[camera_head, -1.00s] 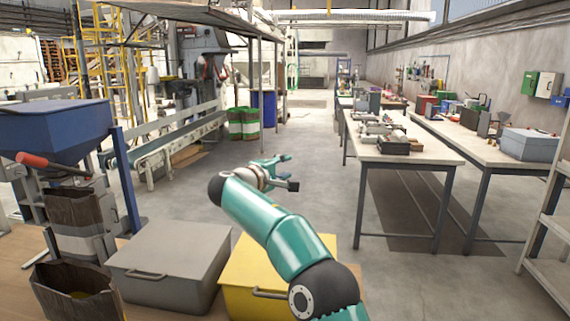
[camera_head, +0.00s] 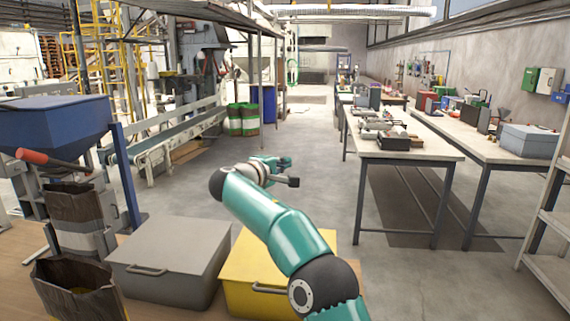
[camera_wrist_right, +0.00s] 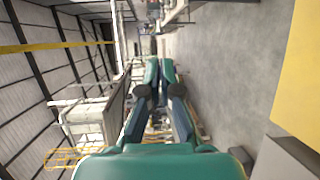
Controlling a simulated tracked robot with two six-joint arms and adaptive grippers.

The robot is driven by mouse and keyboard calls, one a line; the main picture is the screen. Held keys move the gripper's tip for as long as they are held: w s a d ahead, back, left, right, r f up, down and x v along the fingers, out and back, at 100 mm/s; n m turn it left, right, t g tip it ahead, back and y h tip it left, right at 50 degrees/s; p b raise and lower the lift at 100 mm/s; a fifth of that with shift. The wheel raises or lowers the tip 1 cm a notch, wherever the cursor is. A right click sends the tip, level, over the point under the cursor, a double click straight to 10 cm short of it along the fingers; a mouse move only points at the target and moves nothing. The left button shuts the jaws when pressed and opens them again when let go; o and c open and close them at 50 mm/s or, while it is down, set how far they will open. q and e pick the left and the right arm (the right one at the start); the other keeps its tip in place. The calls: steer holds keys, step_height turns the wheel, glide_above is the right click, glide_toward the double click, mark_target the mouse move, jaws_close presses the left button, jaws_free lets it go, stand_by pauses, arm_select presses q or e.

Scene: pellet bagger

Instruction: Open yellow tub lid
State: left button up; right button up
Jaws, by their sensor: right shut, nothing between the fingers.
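The yellow tub (camera_head: 247,268) stands on the wooden table at the bottom middle of the head view, its lid down and a grey handle (camera_head: 270,290) on its front. My right arm passes in front of the tub and hides its right part. My right gripper (camera_head: 284,172) is past the tub's far edge, above and apart from it. In the right wrist view my right gripper (camera_wrist_right: 160,65) is shut and empty, and the yellow tub (camera_wrist_right: 302,85) shows at the right edge. My left gripper is not in view.
A grey lidded tub (camera_head: 170,258) stands left of the yellow one. Further left are a blue hopper (camera_head: 55,128), a red-handled lever (camera_head: 45,160) and a dark open bag (camera_head: 75,285). A workbench (camera_head: 400,150) and shelf rack (camera_head: 550,215) are on the right. The floor between is clear.

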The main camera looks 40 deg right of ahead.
steer(key=o, duration=0.6)
steer(key=shift+c, duration=0.2)
steer(key=v, duration=1.2)
